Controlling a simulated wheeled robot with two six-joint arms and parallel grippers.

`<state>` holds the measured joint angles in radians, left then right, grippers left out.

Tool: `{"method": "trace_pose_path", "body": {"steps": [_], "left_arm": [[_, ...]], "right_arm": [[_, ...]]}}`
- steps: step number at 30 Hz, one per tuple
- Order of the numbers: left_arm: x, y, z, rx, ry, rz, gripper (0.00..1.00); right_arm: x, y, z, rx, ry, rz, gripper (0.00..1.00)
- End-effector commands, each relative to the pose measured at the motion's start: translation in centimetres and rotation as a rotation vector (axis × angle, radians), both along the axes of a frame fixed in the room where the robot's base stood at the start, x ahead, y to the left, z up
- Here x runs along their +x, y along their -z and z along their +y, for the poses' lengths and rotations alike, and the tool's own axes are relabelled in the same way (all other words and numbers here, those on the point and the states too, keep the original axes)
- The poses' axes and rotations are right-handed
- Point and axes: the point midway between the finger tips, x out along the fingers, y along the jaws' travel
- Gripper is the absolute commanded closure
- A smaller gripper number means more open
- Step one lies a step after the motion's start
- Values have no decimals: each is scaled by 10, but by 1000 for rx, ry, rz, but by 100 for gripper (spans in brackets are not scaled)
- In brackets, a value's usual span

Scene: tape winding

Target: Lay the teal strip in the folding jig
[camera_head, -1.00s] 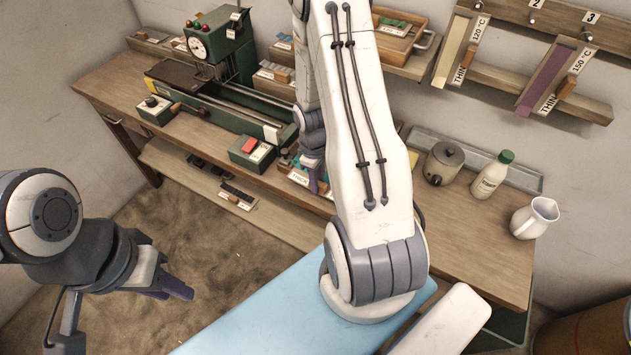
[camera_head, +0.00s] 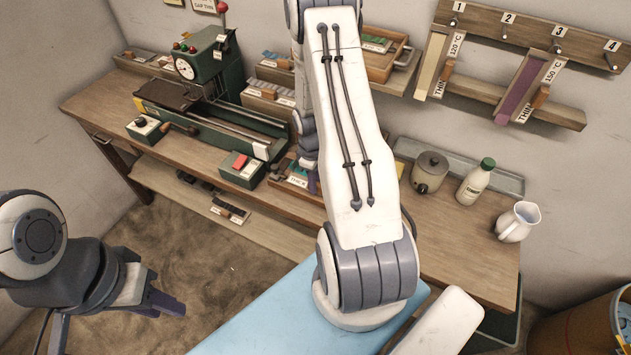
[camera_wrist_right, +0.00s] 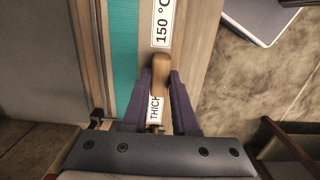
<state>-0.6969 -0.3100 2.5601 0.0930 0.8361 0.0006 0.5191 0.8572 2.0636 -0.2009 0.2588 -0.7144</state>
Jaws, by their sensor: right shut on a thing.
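The teal strip (camera_wrist_right: 124,50) shows in the right wrist view, lying along a wooden board (camera_wrist_right: 206,30) with labels "150 °C" and "THICK". A wooden handle (camera_wrist_right: 161,75) stands on the board beside the strip. My right gripper (camera_wrist_right: 160,80) is shut on this handle, one purple finger on each side. In the head view my right gripper (camera_head: 312,180) is mostly hidden behind my own arm, beside a "THICK" label (camera_head: 297,182) on the bench. My left gripper (camera_head: 168,302) hangs over the floor, away from the bench; its finger gap is unclear. I cannot identify the folding jig with certainty.
A green machine with a dial (camera_head: 205,68) and a red-button box (camera_head: 241,168) stand on the bench (camera_head: 440,225). A pot (camera_head: 430,172), a bottle (camera_head: 477,182) and a white jug (camera_head: 518,222) stand at right. Two strip boards, one purple (camera_head: 522,90), hang on the wall rack.

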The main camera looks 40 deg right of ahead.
Motion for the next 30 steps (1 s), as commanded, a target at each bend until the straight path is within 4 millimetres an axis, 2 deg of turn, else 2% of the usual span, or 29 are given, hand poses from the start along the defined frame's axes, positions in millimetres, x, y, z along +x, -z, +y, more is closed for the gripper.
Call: {"method": "trace_pose_path", "body": {"steps": [7,8,10,22,26,30], "left_arm": [[0,-2,0,0,0,0,68],[0,-2,0,0,0,0,68],[0,-2,0,0,0,0,68],[0,-1,0,0,0,0,68],[0,2,0,0,0,0,68],[0,6,0,0,0,0,68]], "right_arm": [[1,0,1,0,-1,-1,100],[1,0,1,-1,0,-1,66],[1,0,1,-1,0,-1,39],[2,-5,1,-1,0,-2,38],[4,-23,0,-3,0,-6,38],[5,-51,1,-4,0,-7,38]]}}
